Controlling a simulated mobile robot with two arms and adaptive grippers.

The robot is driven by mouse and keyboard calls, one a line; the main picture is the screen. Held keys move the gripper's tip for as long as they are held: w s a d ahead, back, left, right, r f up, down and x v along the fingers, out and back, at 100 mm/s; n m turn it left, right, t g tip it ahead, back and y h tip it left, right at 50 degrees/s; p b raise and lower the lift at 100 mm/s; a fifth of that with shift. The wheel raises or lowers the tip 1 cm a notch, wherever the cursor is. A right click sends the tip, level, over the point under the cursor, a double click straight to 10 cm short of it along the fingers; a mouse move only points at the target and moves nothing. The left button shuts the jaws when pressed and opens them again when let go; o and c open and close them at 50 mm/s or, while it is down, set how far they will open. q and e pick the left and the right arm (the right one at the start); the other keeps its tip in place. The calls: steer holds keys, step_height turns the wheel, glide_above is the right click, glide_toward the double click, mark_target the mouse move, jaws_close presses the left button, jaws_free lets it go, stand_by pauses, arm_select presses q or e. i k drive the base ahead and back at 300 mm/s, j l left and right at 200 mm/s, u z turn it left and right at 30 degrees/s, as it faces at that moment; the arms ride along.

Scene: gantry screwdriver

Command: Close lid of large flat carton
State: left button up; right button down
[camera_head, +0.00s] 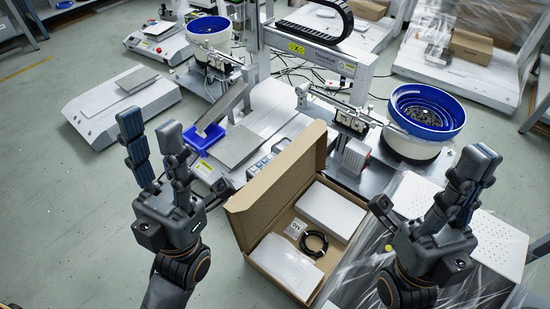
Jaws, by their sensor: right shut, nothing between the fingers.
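The large flat carton (235,224) is brown cardboard and sits low in the middle foreground. Its lid (284,184) is open, standing up and leaning back along the carton's far left side. Inside lie two white boxes (332,210), a coiled black cable (315,243) and a small white packet (296,228). My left gripper (150,126) is left of the carton, with its fingers apart, pointing up and empty. My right gripper (478,165) is right of the carton, with its fingers together, pointing up and empty. Neither gripper touches the lid.
Behind the carton stands a gantry machine (325,55) with a blue bowl feeder (427,110) at right and a blue tray (203,138) at left. Clear plastic wrap and a perforated white plate (480,235) lie at right. The floor at left is clear.

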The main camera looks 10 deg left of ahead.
mark_target(250, 211)
steer(key=i+j+z, duration=0.25)
steer(key=j+z, duration=0.2)
steer(key=j, duration=0.5)
steer(key=i+j+z, duration=0.15)
steer(key=j+z, duration=0.25)
steer(key=j, duration=0.55)
steer(key=j+z, duration=0.45)
steer(key=j, duration=0.55)
steer(key=k+j+z, duration=0.2)
steer(key=j+z, duration=0.25)
steer(key=j, duration=0.55)
